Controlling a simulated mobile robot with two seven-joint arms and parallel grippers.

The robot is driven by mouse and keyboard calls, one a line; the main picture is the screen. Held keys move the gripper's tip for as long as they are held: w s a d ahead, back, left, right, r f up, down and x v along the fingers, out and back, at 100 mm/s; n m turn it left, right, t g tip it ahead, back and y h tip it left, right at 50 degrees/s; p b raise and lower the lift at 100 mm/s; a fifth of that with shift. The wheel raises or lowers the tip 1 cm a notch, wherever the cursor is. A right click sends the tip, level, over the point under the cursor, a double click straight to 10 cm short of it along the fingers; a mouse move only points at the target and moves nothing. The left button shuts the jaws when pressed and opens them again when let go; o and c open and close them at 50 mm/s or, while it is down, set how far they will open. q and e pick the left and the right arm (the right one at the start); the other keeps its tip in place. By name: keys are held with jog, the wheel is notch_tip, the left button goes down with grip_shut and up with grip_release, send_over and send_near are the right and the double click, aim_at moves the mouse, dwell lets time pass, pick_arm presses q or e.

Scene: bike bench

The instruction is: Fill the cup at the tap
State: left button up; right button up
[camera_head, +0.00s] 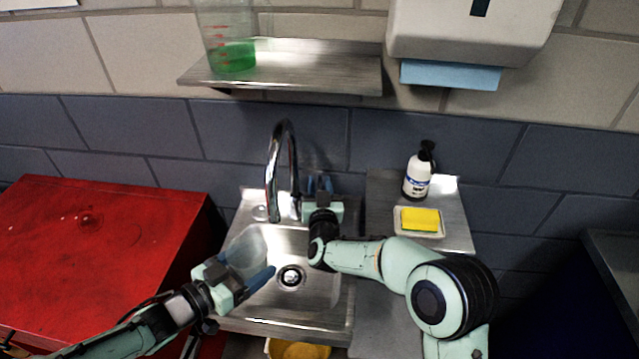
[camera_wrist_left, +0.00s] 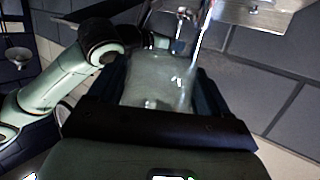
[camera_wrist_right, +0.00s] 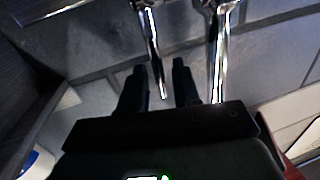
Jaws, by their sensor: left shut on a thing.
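A clear, translucent cup (camera_head: 248,248) is held over the left part of the sink, close to the tap spout's end. My left gripper (camera_head: 247,276) is shut on it; the left wrist view shows the cup (camera_wrist_left: 160,80) between both fingers. The chrome tap (camera_head: 283,150) arches above the sink. A bright streak runs down to the cup in the left wrist view; I cannot tell whether it is water. My right gripper (camera_head: 319,186) is beside the tap. Its fingers (camera_wrist_right: 160,80) stand apart, with a thin chrome lever (camera_wrist_right: 151,50) showing between them.
The steel sink (camera_head: 325,322) has a drain (camera_head: 291,277). A red cabinet (camera_head: 95,245) stands left. A soap bottle (camera_head: 417,177) and a yellow sponge (camera_head: 420,219) sit on the right counter. A shelf (camera_head: 310,72) above holds a beaker (camera_head: 232,55) of green liquid.

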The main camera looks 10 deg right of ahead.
jog(key=shift+w, duration=0.5)
grip_shut()
jog(key=shift+s+a+f+n+t, duration=0.1)
jog(key=shift+s+a+n+t, duration=0.1)
jog(key=shift+s+t, duration=0.45)
jog(key=shift+s+a+f+n+t, duration=0.15)
jog(key=shift+s+t, duration=0.25)
jog(key=shift+t, duration=0.55)
jog(key=shift+s+a+f+n+t, duration=0.1)
jog(key=shift+s+n+t, duration=0.15)
jog(key=shift+s+t, duration=0.4)
jog(key=shift+w, duration=0.15)
grip_release()
jog(key=shift+r, duration=0.15)
notch_tip(320, 180, up, 10)
